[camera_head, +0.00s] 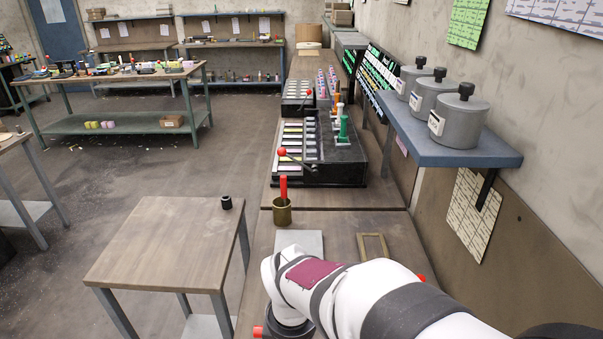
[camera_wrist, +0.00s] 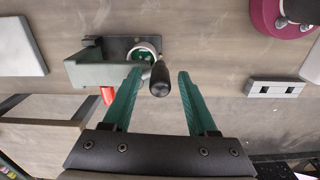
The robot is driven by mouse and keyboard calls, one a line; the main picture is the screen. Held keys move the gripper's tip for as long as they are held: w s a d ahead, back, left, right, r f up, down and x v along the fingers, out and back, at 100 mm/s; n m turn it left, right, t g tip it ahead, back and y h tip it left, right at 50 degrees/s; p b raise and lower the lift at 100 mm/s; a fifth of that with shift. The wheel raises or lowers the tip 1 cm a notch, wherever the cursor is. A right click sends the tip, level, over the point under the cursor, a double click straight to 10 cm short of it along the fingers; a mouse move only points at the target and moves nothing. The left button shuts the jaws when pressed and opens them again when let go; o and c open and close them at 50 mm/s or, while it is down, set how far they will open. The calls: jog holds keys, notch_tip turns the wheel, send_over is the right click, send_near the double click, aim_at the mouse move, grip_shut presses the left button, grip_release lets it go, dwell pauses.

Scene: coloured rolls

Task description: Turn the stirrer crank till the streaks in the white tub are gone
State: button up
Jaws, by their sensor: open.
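In the wrist view, the stirrer (camera_wrist: 95,72) is a grey-green housing on a dark base plate. A small round white tub (camera_wrist: 142,43) shows beside it, with green visible inside. Part of the tub is covered, and I cannot make out the streaks clearly. The crank's black knob (camera_wrist: 160,82) stands out in front of the tub. My gripper (camera_wrist: 158,74) is open, its two green fingers on either side of the knob with gaps showing; I cannot tell the depth between them. In the head view my arm hides the stirrer, the tub and the gripper.
A red part (camera_wrist: 107,95) shows by the left finger. A pale slab (camera_wrist: 15,45) and a grey slotted block (camera_wrist: 274,87) lie on the bench. In the head view, a brass cup (camera_head: 282,214) with a red handle and an empty frame (camera_head: 361,249) stand near my arm.

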jog(key=shift+f, duration=0.3)
grip_shut()
dwell(0.4)
jog(key=w+a+m, duration=0.1)
jog(key=a+m, duration=0.2)
jog(key=m, duration=0.7)
jog(key=w+a+m, duration=0.1)
jog(key=a+m, duration=0.2)
jog(key=m, duration=0.8)
jog(key=shift+w+a+m, duration=0.3)
jog(key=shift+w+a, duration=0.05)
